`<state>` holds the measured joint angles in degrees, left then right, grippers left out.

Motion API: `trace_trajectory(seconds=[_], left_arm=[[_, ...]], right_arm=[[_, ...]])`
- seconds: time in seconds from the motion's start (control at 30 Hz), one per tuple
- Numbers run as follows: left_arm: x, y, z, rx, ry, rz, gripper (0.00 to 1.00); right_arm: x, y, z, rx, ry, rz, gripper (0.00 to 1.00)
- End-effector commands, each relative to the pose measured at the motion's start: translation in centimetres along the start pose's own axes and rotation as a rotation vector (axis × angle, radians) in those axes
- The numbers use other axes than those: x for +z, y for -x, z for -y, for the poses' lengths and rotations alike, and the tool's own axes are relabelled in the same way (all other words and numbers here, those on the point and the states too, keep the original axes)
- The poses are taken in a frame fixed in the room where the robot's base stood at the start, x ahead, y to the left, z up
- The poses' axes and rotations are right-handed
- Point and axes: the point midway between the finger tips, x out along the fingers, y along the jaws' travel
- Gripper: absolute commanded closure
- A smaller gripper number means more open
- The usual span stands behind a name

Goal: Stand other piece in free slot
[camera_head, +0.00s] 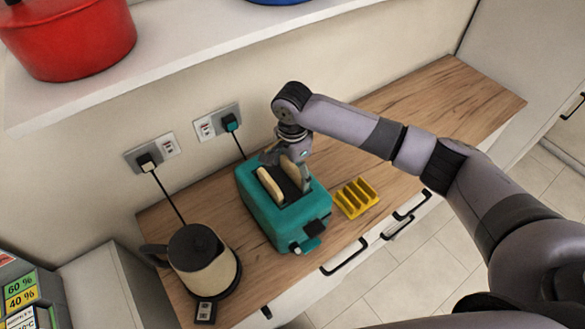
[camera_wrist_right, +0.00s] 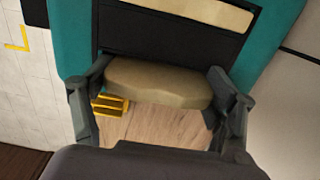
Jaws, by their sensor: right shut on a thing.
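My right gripper (camera_head: 291,172) is shut on a tan bread slice (camera_wrist_right: 157,82), with one finger at each end of it. It is over the dark top of the teal toaster (camera_head: 263,223). I cannot tell whether the held slice's lower edge is inside a slot or just above it. Another bread slice (camera_head: 270,187) stands upright in the toaster's left slot and also shows at the top of the wrist view (camera_wrist_right: 200,12). A yellow rack (camera_head: 356,198) with several upright dividers stands right of the toaster, with no bread visible in it. My left gripper is not in view.
A cream kettle (camera_head: 205,270) with a dark lid stands left of the toaster. Cords run up to wall sockets (camera_head: 222,122) behind. A red pot (camera_head: 70,40) is on the white shelf above. The wooden counter (camera_head: 440,105) is clear at the far right.

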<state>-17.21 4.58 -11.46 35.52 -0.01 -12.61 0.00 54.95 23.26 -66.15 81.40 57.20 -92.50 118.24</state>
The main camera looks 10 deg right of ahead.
Motion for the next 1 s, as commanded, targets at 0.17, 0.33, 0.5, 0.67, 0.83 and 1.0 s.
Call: trace_trajectory(seconds=[0.17, 0.33, 0.5, 0.67, 0.83, 1.0], left_arm=[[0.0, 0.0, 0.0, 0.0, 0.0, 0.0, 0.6], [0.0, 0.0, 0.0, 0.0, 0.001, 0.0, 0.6], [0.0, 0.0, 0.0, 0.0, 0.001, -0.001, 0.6], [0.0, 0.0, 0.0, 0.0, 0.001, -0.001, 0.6], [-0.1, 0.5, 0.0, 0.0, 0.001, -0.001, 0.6], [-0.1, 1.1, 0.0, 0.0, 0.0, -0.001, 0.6]], right_arm=[[0.0, 0.0, 0.0, 0.0, 0.0, 0.0, 0.12], [0.0, 0.0, 0.0, 0.0, 0.0, 0.0, 0.01], [0.0, 0.0, 0.0, 0.0, 0.0, 0.0, 0.0], [0.0, 0.1, 0.0, 0.0, 0.0, 0.0, 0.0], [0.0, 1.0, 0.0, -0.002, 0.0, 0.001, 0.0], [0.0, 2.2, 0.0, -0.001, 0.001, 0.001, 0.0]])
